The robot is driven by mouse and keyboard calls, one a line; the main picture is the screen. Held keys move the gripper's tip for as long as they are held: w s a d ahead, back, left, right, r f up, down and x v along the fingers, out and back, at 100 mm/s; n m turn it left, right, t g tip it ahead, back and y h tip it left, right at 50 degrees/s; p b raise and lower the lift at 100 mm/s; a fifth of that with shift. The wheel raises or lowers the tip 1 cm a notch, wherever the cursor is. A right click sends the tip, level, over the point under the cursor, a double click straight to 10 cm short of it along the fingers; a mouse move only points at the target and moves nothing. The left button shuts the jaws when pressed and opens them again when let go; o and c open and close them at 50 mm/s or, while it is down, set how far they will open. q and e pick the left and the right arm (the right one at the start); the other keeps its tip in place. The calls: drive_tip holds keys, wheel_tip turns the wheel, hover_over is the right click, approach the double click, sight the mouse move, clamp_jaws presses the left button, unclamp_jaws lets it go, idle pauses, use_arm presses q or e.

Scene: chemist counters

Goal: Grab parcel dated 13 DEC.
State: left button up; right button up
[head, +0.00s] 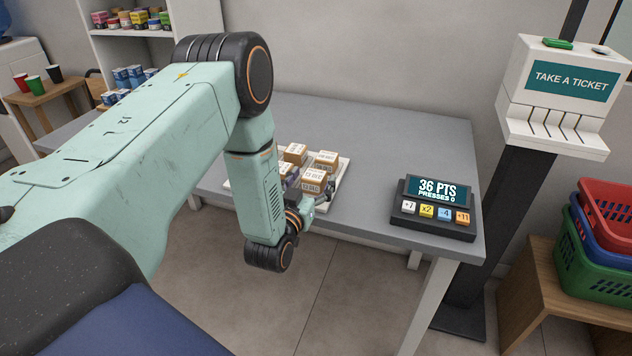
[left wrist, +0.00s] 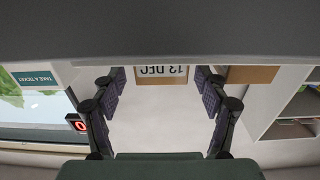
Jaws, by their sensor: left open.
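In the left wrist view, a brown parcel (left wrist: 161,76) shows a white label reading 13 DEC upside down. It lies ahead, between the lines of the two finger pads. My left gripper (left wrist: 160,88) is open, with a finger on either side and a clear gap between them. In the head view, several small brown parcels with white labels (head: 326,158) sit on a pale tray (head: 344,178) on the grey counter. My left gripper (head: 322,203) is at the tray's near edge, partly hidden by its wrist. Most labels there are too small to read surely. My right gripper is not in view.
Another brown box (left wrist: 252,74) stands right of the labelled parcel in the wrist view. A black keypad reading 36 PTS (head: 434,205) sits right of the tray on the counter (head: 400,140). A ticket dispenser (head: 560,95) and stacked baskets (head: 595,235) stand farther right.

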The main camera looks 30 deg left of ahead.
use_arm(q)
drive_tip(key=shift+w+a, duration=0.1)
drive_tip(key=shift+w, duration=0.55)
drive_tip(key=shift+w+a, duration=0.3)
drive_tip(key=shift+d, duration=0.15)
drive_tip(key=shift+c, duration=1.3)
drive_tip(key=c, duration=1)
